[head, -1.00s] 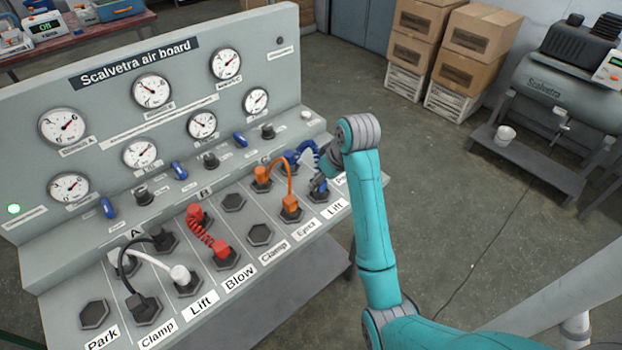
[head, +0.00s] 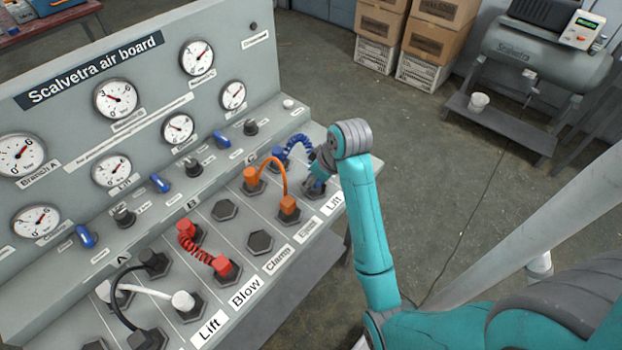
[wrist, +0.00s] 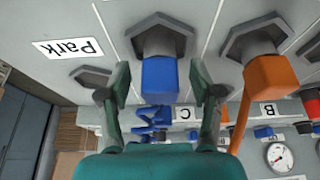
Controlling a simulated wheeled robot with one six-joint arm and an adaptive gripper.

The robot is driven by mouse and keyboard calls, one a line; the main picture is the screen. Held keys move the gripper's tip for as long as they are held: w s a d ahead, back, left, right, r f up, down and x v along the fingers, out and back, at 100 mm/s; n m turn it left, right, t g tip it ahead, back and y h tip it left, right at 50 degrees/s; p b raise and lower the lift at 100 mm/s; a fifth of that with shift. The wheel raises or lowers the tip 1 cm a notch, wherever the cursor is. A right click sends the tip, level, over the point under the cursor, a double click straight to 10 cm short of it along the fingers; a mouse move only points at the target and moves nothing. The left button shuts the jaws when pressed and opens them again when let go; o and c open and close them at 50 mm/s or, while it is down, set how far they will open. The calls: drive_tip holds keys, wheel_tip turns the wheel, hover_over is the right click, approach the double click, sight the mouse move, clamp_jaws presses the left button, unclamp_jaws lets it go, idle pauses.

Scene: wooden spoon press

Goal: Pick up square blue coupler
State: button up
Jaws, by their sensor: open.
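The square blue coupler (wrist: 158,80) sits in a dark hexagonal socket (wrist: 160,40) on the sloping board, and a coiled blue hose (wrist: 150,125) runs from it. In the head view the coupler (head: 317,186) is mostly hidden by my gripper (head: 313,180), at the end panel marked Lift. In the wrist view my gripper (wrist: 159,82) is open, with one finger on each side of the coupler. Gaps show between the fingers and the coupler. The other end of the blue hose (head: 287,148) reaches a socket farther back.
An orange coupler (head: 289,207) with an orange hose stands close beside the blue one; it also shows in the wrist view (wrist: 270,78). Red (head: 224,268), white (head: 183,301) and black couplers are farther left.

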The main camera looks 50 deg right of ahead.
clamp_jaws()
drive_tip(key=shift+r, duration=0.1)
